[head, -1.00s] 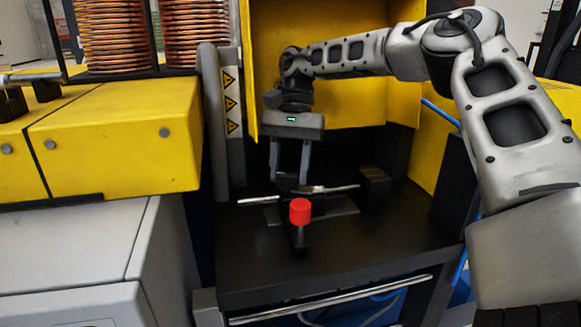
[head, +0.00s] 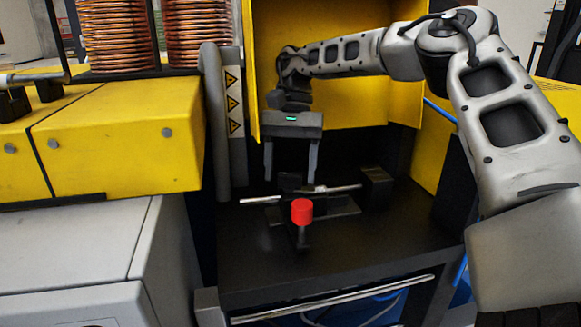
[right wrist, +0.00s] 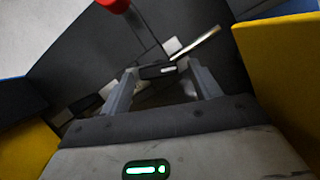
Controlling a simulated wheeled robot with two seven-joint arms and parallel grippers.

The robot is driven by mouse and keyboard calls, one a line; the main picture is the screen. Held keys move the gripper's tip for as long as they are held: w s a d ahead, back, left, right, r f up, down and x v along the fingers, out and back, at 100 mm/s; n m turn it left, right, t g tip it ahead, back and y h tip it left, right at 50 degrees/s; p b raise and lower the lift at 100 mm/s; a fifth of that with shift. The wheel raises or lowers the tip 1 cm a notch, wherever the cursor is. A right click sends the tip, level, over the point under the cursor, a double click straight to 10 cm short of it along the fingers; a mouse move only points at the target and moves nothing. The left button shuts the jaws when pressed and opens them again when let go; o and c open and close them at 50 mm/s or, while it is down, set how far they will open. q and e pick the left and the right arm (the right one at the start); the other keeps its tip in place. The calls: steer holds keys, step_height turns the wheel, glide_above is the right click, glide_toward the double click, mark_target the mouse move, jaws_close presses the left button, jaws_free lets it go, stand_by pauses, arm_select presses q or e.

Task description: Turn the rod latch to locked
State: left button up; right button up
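The latch is a silver rod (head: 338,189) lying across dark mounts on the black bench, with a dark arm ending in a red knob (head: 302,211) that points toward me. The knob (right wrist: 114,4) and rod (right wrist: 200,42) also show in the right wrist view. My right gripper (head: 290,177) is open above and behind the knob, its fingers pointing down. A dark block (right wrist: 157,71) on the rod appears between the fingertips in the right wrist view. I see no grip on it, and cannot tell whether a finger touches it. My left gripper is not in view.
A yellow housing (head: 350,101) surrounds the bench (head: 340,248) behind and to the right. A grey post with warning labels (head: 233,104) stands close left of the gripper. Yellow boxes (head: 115,140) and copper coils (head: 121,35) are further left. The bench front is clear.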

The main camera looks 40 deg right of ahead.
steer(key=v, duration=0.7)
steer(key=shift+r+p, duration=0.25)
steer(key=shift+p, duration=0.15)
steer(key=shift+d, duration=0.1)
